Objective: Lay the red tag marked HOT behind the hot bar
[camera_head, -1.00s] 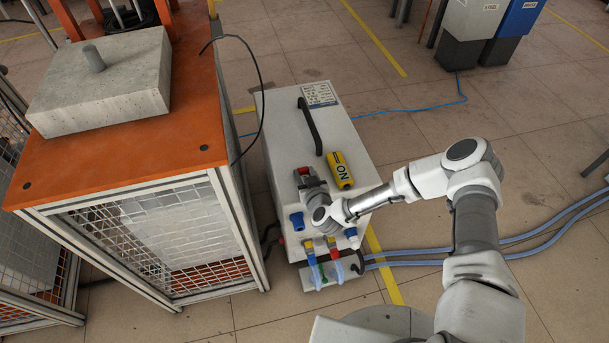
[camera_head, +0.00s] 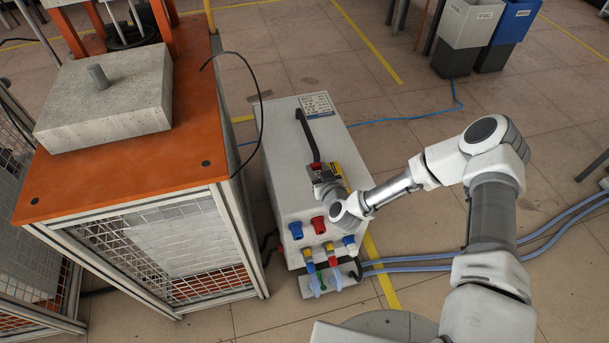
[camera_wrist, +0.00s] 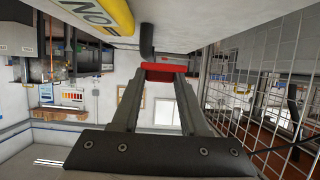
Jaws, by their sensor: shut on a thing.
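My gripper (camera_head: 318,171) is above the top of the white floor-standing cabinet, near the end of its black handle. It is shut on a small red piece, the red tag (camera_wrist: 161,67), which spans both fingertips in the wrist view (camera_wrist: 158,79). The marking on the tag cannot be read. A short grey bar (camera_head: 97,76) stands upright on a pale block on the orange table to the left. It shows no glow, and I cannot tell whether it is the hot bar.
The white cabinet (camera_head: 285,185) carries a black handle (camera_head: 306,130) and a yellow ON piece (camera_wrist: 98,16), partly hidden by my arm in the head view. Blue and red fittings (camera_head: 318,224) are on its front. A thin black cable (camera_head: 257,90) arches beside the orange table (camera_head: 130,190).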

